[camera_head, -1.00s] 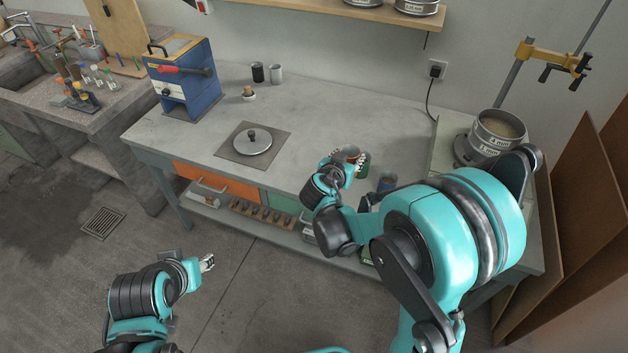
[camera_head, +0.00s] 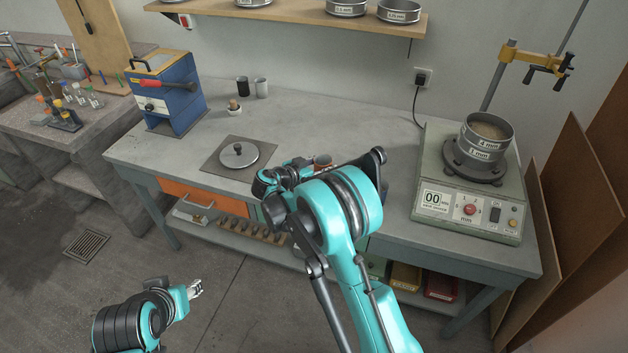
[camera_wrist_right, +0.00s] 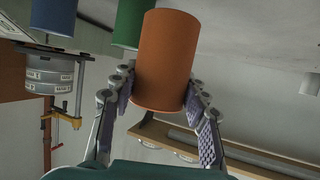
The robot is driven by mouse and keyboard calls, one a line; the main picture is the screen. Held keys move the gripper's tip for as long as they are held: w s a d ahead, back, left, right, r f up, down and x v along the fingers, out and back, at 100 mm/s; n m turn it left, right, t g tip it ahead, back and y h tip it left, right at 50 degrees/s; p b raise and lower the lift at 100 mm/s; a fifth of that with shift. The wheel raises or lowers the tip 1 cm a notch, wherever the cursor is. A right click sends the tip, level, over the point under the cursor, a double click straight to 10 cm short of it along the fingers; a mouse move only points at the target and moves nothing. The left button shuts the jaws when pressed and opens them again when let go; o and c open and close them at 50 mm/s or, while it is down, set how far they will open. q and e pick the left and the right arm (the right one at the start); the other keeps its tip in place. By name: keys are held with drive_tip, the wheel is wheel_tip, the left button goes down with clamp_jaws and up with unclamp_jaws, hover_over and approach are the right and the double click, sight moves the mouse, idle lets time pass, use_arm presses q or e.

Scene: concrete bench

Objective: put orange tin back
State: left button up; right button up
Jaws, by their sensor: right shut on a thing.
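The orange tin (camera_wrist_right: 165,60) stands out in the right wrist view, between the two fingers of my right gripper (camera_wrist_right: 160,95), which is shut on it. I cannot tell whether it touches the bench. A green tin (camera_wrist_right: 127,25) is just behind the orange one in the wrist view, and a blue tin (camera_wrist_right: 53,15) stands farther left. My left gripper (camera_head: 195,289) is low over the floor, away from the bench; its jaw opening is too small to judge.
A sieve shaker (camera_head: 468,200) stands on the bench's right end. A round lid (camera_head: 240,156) lies on a square plate at the left, with a blue machine (camera_head: 168,92) beyond. The bench (camera_head: 320,118) is clear at the back middle.

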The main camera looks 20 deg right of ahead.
drive_tip(key=shift+w+a+f+b, duration=0.3)
drive_tip(key=shift+w+a+f, duration=0.55)
drive_tip(key=shift+a, duration=0.25)
drive_tip(key=shift+f+b, duration=0.85)
drive_tip(key=shift+f, duration=1.1)
drive_tip(key=shift+f, duration=0.15)
drive_tip(key=o, duration=1.4)
drive_tip(key=shift+c, duration=0.2)
